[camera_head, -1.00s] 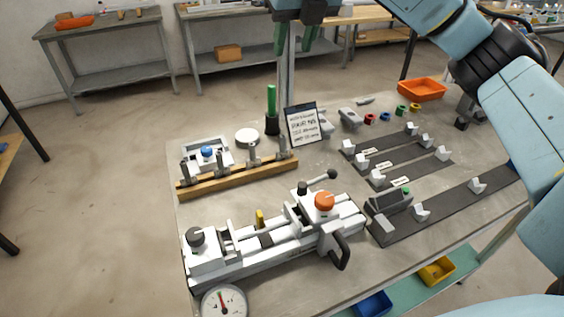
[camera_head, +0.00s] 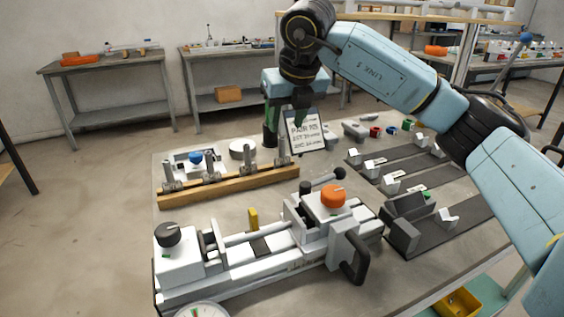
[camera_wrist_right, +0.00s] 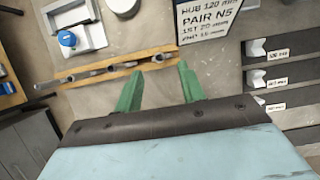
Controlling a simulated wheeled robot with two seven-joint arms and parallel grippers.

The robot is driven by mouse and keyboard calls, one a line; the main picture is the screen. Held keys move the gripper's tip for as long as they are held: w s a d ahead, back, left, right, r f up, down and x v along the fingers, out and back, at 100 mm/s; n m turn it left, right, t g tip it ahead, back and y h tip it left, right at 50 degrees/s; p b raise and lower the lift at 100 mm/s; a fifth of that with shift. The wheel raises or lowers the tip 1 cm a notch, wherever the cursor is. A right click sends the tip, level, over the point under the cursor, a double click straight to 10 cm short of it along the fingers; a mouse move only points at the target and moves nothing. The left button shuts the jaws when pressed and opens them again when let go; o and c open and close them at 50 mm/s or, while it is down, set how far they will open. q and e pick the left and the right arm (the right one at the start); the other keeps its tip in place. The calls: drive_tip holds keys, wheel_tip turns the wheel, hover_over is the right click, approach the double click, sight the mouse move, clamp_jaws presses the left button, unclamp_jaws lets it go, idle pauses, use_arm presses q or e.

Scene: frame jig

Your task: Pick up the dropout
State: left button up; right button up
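A wooden rack (camera_head: 228,186) stands on the workbench, and several upright grey metal pieces (camera_head: 209,165) are set along it. They may be the dropouts; I cannot tell which one is meant. My right gripper (camera_head: 284,128) has green fingers and hangs behind the rack's right end, beside the sign card. In the right wrist view my right gripper (camera_wrist_right: 158,78) is open with nothing between its fingers. The rack (camera_wrist_right: 145,62) runs just beyond the fingertips there, with the metal pieces (camera_wrist_right: 97,72) lying along it toward the left. My left gripper is out of view.
A sign card (camera_head: 305,132) stands close to the right gripper. A white jig with an orange knob (camera_head: 333,196) fills the front of the bench. Dark rails with white V-blocks (camera_head: 392,186) lie to the right. A white tray with a blue cap (camera_head: 196,157) sits behind the rack.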

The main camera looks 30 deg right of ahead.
sight(283, 139)
drive_tip(key=shift+b+x, duration=0.3)
drive_tip(key=shift+x, duration=1.2)
drive_tip(key=shift+b+x, duration=0.7)
drive_tip(key=shift+x, duration=1.5)
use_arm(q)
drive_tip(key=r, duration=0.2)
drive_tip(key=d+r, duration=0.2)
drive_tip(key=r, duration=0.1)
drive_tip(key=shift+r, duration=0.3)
use_arm(e)
drive_tip(key=shift+s, duration=0.1)
drive_tip(key=shift+c, duration=0.4)
clamp_jaws()
